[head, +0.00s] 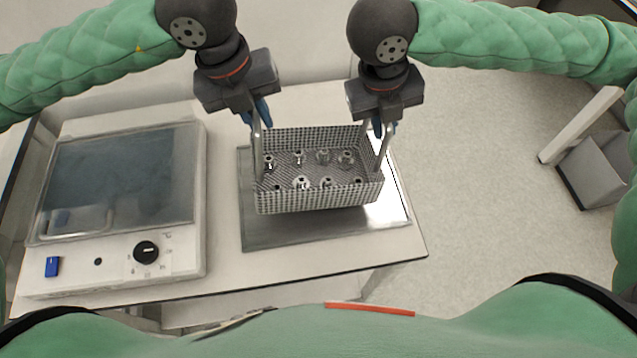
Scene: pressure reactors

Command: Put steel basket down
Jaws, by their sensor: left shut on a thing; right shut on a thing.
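The steel basket (318,198) is a rectangular mesh box in the head view, holding several small metal reactor parts. It is over a shiny metal plate (270,233) on the white table; I cannot tell for sure whether its base touches the plate. My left gripper (262,140) is shut on the basket's left side, by its handle. My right gripper (383,140) is shut on its right side in the same way. The basket looks about level. The grip points are partly hidden by the fingers.
A hotplate device (120,205) with a dark glass top, a black knob (146,252) and a blue switch (52,266) stands left of the plate. The table (405,243) ends just right of the plate. A grey bin (597,170) stands on the floor at the right.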

